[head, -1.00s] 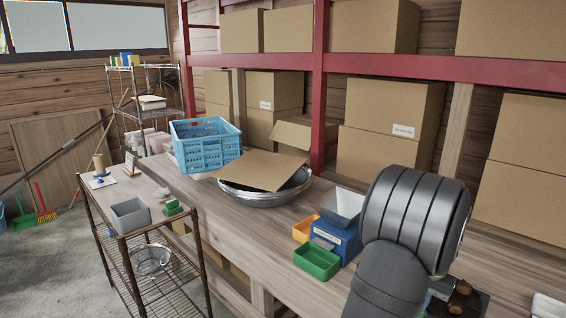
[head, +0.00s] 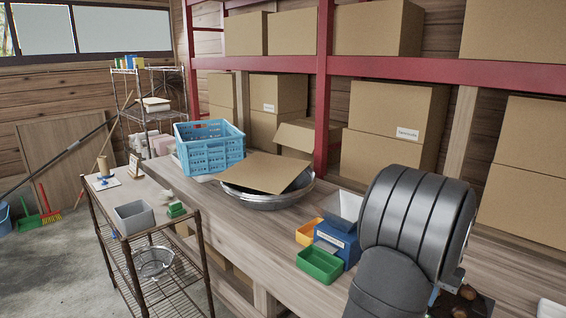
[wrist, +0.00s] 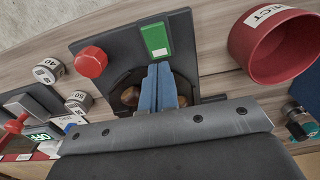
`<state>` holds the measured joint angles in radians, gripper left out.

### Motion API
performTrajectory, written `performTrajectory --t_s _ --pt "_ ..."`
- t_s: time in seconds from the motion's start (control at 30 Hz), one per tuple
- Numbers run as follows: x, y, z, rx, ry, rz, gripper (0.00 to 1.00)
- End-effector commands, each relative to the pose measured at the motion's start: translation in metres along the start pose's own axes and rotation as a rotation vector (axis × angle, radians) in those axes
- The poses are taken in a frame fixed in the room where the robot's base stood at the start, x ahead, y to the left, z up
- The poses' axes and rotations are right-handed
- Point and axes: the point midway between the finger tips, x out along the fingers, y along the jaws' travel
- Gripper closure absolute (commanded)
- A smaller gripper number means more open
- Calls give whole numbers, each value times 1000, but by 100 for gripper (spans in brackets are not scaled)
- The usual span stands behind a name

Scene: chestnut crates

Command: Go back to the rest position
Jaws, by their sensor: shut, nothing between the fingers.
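My gripper (wrist: 161,88) shows in the wrist view with its two blue fingers pressed together and nothing between them. It is over a dark tray (wrist: 105,45) that holds a few brown chestnuts (wrist: 131,96), partly hidden by the fingers. I cannot tell how high the fingertips are above them. In the head view my dark arm covers the right part of the bench and hides the fingers. Some chestnuts (head: 467,292) show at the lower right there.
A red bin (wrist: 240,60) with lettering ending in "CT", a red knob (wrist: 91,61) and grey weights (wrist: 48,70) surround the tray. On the bench (head: 235,225) are a blue crate (head: 212,158), a metal bowl (head: 265,203) under cardboard, and a green bin (head: 320,265).

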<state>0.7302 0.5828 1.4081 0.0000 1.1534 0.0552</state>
Motion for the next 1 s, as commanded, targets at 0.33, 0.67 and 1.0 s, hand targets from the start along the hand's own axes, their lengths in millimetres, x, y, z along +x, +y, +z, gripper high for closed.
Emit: performTrajectory --t_s 0.33,0.67,1.0 --pt "10 0 -1 0 7 0 100" --pt "-54 0 2 0 12 0 100" --pt "-94 0 26 0 95 0 100"
